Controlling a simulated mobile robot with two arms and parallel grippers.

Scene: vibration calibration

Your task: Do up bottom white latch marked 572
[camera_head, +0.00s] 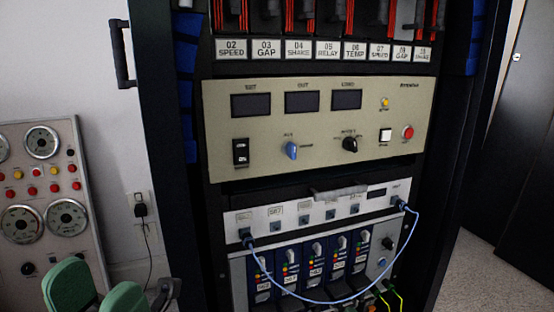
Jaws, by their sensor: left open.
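A row of blue modules (312,272) sits low in the rack, with white latches at their upper ends. One white latch (317,249) shows near the middle of the row and another white latch (364,238) near its right end. The labels are too small to read, so I cannot tell which latch is marked 572. My left gripper (97,284) is at the bottom left, its two green fingers apart and nothing seen between them. It is well left of the modules and apart from the rack. My right gripper is not in view.
A blue cable (312,301) hangs from the white patch panel (320,211) across the modules' lower fronts. A beige power unit (318,120) is above. A gauge panel (52,200) stands at left. A black rack handle (121,55) sticks out at upper left.

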